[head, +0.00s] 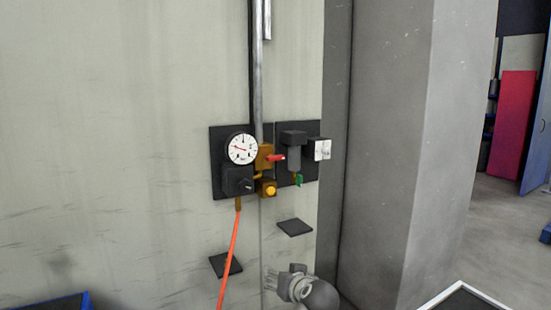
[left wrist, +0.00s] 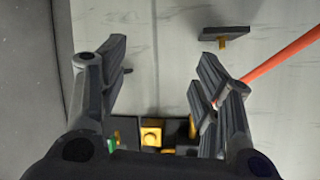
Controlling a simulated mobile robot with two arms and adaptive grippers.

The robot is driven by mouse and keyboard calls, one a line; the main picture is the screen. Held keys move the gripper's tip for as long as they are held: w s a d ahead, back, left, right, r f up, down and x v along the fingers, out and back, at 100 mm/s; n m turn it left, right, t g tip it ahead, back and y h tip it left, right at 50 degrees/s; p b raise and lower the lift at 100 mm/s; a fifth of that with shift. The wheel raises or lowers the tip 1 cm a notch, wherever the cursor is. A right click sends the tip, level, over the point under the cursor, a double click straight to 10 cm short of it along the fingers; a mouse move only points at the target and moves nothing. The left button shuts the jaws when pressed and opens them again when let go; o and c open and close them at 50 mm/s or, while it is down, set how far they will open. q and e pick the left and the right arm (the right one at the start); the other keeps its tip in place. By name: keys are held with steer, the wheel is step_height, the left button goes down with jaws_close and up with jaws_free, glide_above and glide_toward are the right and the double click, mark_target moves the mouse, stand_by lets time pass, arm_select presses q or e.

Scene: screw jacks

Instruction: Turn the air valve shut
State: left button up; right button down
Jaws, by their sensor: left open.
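The air valve's brass body (head: 264,157) sits on the vertical grey pipe in the head view. Its red handle (head: 278,157) points right, across the pipe. My left gripper (head: 292,274) is below the valve panel, seen from behind, with its fingers hard to make out. In the left wrist view its two dark fingers (left wrist: 162,80) stand wide apart with nothing between them. That view shows a yellow-brass fitting (left wrist: 152,135) near the bottom, between the fingers. The red handle cannot be made out there. My right gripper is not in view.
A round gauge (head: 242,149) is left of the valve, and a dark filter (head: 294,150) with a white box (head: 319,149) is right of it. An orange hose (head: 230,255) hangs below. Dark plates (head: 295,227) jut out below the panel. A grey column (head: 390,150) stands right.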

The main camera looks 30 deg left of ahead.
arm_select(q)
steer(key=w+r+n+y, duration=0.1)
steer(key=w+r+y, duration=0.15)
steer(key=r, duration=0.55)
steer(key=w+r+n+y, duration=0.15)
steer(key=w+r, duration=0.25)
steer(key=r, duration=0.4)
steer(key=n+y, duration=0.2)
glide_toward(277, 158)
steer(key=a, duration=0.1)
steer(key=shift+t, duration=0.4)
steer(key=p+x, duration=0.4)
steer(key=x, duration=0.4)
steer(key=shift+w+a, duration=0.2)
steer(key=shift+a, duration=0.1)
steer(key=shift+w+a+f+p, duration=0.1)
steer(key=shift+w+a+p, duration=0.3)
steer(key=shift+a, duration=0.2)
steer(key=shift+c, duration=0.4)
steer(key=c, duration=0.7)
